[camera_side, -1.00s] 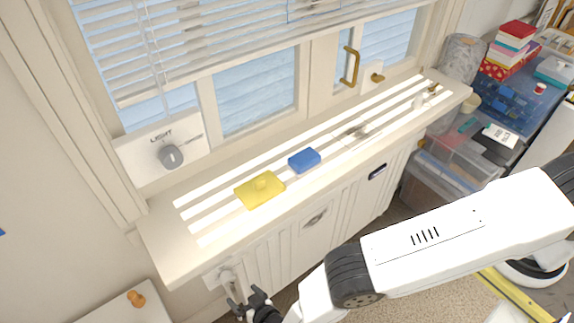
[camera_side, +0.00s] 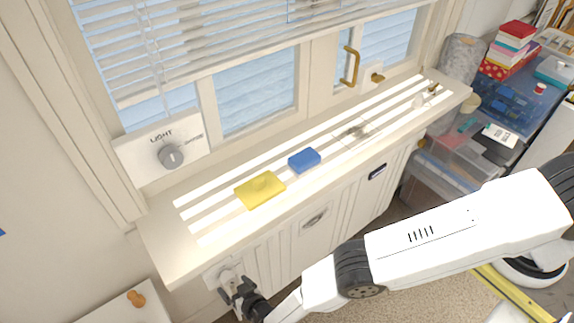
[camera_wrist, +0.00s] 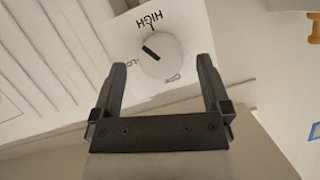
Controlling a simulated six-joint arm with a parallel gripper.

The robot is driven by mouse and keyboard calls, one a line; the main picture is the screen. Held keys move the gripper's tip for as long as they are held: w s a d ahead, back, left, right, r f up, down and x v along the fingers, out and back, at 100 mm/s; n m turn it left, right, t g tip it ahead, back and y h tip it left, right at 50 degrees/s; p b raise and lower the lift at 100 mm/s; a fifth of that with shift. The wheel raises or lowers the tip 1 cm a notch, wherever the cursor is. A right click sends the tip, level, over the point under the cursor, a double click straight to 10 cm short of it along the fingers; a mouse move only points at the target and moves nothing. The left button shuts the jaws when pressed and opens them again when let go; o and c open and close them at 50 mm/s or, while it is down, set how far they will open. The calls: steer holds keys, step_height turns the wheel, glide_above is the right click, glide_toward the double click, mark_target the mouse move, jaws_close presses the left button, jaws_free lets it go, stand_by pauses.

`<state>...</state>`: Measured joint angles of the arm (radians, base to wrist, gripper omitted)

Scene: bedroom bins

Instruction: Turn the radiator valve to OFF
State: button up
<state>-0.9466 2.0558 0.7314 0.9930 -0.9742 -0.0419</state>
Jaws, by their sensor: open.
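The radiator valve (camera_wrist: 165,52) is a round white knob on a white plate (camera_wrist: 190,22) in the wrist view. Its dark pointer mark faces up-left, between LO at the left and HIGH at the top. A label at its lower right is too small to read. My gripper (camera_wrist: 160,72) is open, with one finger on each side of the knob's lower part. In the side view my gripper (camera_side: 235,290) is at the plate (camera_side: 213,273) below the sill's left end, hiding most of the valve.
The sill (camera_side: 165,250) above holds a yellow block (camera_side: 260,190) and a blue block (camera_side: 304,160). A LIGHT dial (camera_side: 171,157) is on the wall above. A small table (camera_side: 105,310) with an orange knob (camera_side: 135,298) stands left of my gripper.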

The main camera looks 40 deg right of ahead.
steer(key=shift+x, duration=1.25)
steer(key=shift+w, duration=0.1)
steer(key=c, duration=1.3)
steer(key=shift+f+n+h, duration=0.1)
steer(key=shift+n+h, duration=0.2)
steer(key=shift+n, duration=0.3)
steer(key=o, duration=1.3)
steer(key=shift+s+a, duration=0.1)
steer(key=shift+s, duration=0.2)
